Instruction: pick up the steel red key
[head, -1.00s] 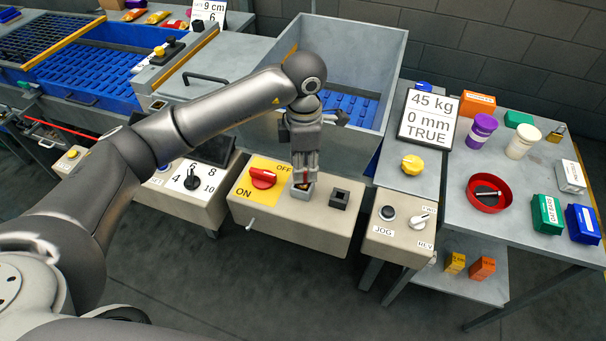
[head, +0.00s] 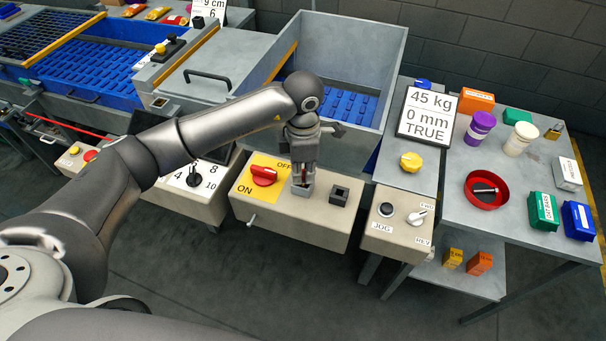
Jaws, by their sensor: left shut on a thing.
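My left gripper (head: 302,178) points down over the beige control box (head: 298,226), just right of the red rotary switch (head: 263,175) on its yellow ON/OFF plate. It is shut on the steel red key (head: 304,180), of which only a small red part shows between the fingers. The key's lower end is at a grey square socket (head: 302,191); I cannot tell whether it is inside or just above it. A second, dark square socket (head: 340,195) stands to the right and looks empty. My right gripper is not in view.
A beige box with a JOG button and a FWD/REV switch (head: 416,216) stands to the right. A table beyond holds a red bowl (head: 470,196), jars and small boxes. A deep grey bin (head: 385,60) with a blue floor stands behind my gripper.

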